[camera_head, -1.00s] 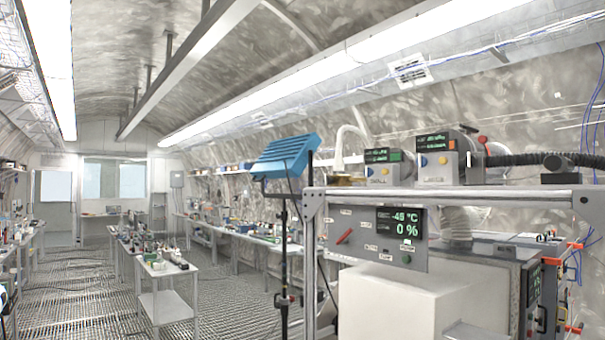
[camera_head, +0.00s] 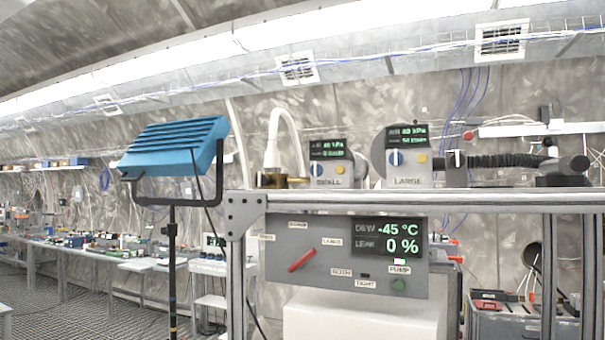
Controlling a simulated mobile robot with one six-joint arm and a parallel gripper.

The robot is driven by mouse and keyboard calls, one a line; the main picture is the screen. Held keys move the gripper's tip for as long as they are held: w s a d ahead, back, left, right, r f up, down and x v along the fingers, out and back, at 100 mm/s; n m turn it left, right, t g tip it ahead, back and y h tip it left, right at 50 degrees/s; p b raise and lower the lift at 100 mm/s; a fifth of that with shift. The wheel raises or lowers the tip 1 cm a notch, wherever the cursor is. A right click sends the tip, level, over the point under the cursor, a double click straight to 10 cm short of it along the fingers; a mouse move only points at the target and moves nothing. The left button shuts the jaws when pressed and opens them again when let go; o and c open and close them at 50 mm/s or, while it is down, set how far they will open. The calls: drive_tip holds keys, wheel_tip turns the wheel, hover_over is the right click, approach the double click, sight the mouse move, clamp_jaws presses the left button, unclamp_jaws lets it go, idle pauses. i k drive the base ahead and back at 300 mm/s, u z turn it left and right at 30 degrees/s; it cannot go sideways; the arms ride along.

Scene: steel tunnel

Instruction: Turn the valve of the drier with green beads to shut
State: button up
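I cannot make out a drier with green beads or its valve in this view. A grey control panel (camera_head: 340,258) hangs under a shelf and carries a red lever (camera_head: 301,261), tilted up to the right. Its display (camera_head: 388,238) reads -45 °C and 0 %. A green button (camera_head: 398,284) sits at its lower right. Above, on the shelf, stand a unit labelled small (camera_head: 330,172) and a unit labelled large (camera_head: 408,172), each with a blue knob and a small display. My gripper is not in view.
The metal shelf frame (camera_head: 440,200) spans the right half, with a white box (camera_head: 365,316) below the panel. A blue lamp (camera_head: 175,145) on a black stand (camera_head: 172,260) is left of it. Benches (camera_head: 90,255) line the wall farther left. Open grated floor (camera_head: 60,305) shows at lower left.

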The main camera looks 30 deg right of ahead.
sight(316, 170)
drive_tip(key=z, duration=0.35)
drive_tip(key=i, duration=0.55)
drive_tip(key=z, duration=0.2)
drive_tip(key=k, duration=0.75)
drive_tip(key=z, duration=0.2)
drive_tip(key=i, duration=0.75)
